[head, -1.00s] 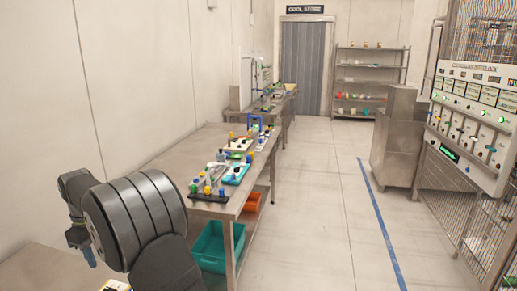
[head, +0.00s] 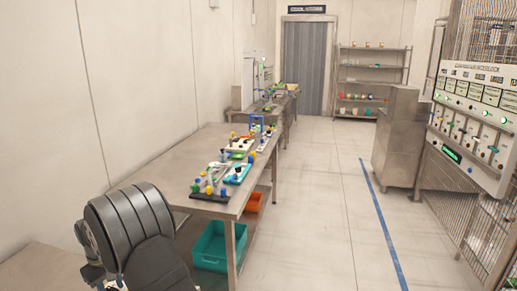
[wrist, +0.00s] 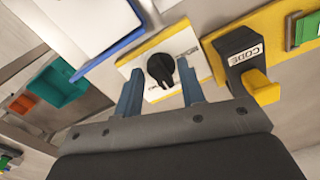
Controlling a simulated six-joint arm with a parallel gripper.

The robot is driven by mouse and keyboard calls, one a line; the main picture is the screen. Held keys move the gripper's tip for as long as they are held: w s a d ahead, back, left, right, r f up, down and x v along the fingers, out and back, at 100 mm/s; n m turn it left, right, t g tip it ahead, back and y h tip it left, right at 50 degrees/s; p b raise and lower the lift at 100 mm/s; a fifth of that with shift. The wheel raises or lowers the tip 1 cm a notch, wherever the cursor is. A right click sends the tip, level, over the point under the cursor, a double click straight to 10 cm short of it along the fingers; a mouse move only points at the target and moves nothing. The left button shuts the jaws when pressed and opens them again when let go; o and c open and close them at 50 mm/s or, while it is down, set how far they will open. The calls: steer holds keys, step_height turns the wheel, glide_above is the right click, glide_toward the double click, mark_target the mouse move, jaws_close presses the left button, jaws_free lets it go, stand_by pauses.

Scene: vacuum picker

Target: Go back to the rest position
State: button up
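My gripper (wrist: 160,83) shows in the wrist view with its two blue fingers spread apart. Nothing is held between them. A black knob (wrist: 161,69) on a white and yellow plate (wrist: 187,44) shows in the gap between the fingers; I cannot tell how far beyond the tips it is. In the head view my dark, ribbed arm fills the lower left and hides most of the gripper.
A black and yellow CODE device (wrist: 239,58) lies right of the fingers. A metal bench (head: 160,160) carries several small coloured parts. A teal bin (head: 212,250) and an orange bin (head: 254,203) sit beneath it. Open floor (head: 310,220) lies to the right.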

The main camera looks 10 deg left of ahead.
steer(key=m, duration=0.7)
steer(key=shift+s+a, duration=0.1)
steer(key=m, duration=0.7)
steer(key=shift+a, duration=0.1)
stand_by(0.6)
steer(key=shift+s+r, duration=0.15)
steer(key=shift+r, duration=0.35)
steer(key=s+d+r+n+t+y, duration=0.1)
steer(key=s+d+r+n+y, duration=0.15)
steer(key=r+n, duration=0.4)
steer(key=s+d+r+n+t+y, duration=0.1)
steer(key=d+r+n+t, duration=0.15)
steer(key=r, duration=0.65)
steer(key=shift+n+g, duration=0.3)
steer(key=shift+g, duration=0.05)
steer(key=x, duration=1.7)
steer(key=shift+s+d+f, duration=0.1)
steer(key=shift+d+f, duration=0.2)
steer(key=shift+f, duration=0.1)
